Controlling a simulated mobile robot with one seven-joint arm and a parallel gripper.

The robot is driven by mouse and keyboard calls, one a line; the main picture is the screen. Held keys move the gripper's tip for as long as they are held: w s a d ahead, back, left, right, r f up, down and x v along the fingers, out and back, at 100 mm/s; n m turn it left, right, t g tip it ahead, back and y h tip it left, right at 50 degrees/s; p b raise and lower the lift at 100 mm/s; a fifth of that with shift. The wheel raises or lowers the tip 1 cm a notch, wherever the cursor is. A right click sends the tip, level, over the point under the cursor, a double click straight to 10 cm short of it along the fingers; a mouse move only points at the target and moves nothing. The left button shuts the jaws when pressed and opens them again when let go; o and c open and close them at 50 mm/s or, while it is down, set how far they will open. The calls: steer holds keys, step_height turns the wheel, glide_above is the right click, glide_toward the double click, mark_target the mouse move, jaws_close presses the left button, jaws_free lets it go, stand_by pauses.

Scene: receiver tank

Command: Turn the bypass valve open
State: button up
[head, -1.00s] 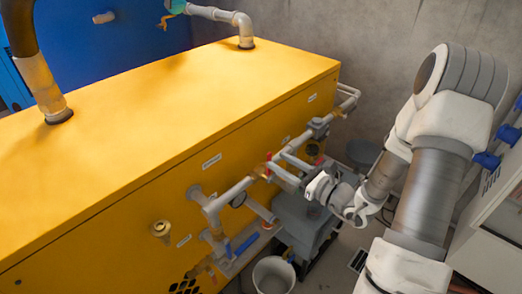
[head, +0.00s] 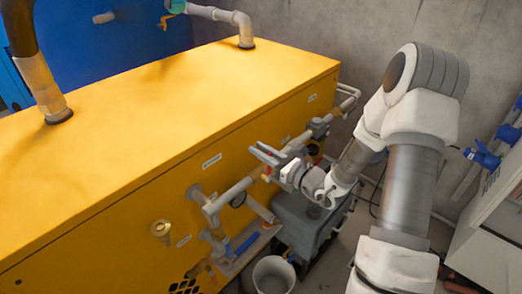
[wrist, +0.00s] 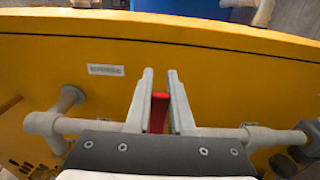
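A red valve handle (wrist: 159,112) shows in the wrist view between my gripper's two fingers, standing up from the light grey pipe run along the yellow tank cabinet. In the head view my gripper (head: 264,152) is at this pipework, its fingers pointing toward the cabinet front and hiding part of the pipes. The fingers are apart, with a narrow gap showing beside the red handle. I cannot tell whether either finger touches it. The valve's body is hidden behind my gripper. No readable label marks it as the bypass valve.
The yellow cabinet (head: 150,130) fills the left. A blue handle (head: 246,245) sits on the lower pipes. A white bucket (head: 273,276) and a grey unit (head: 308,225) stand on the floor below. Blue fittings (head: 482,157) are on the right wall.

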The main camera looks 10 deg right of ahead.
jaws_close()
stand_by(1.0)
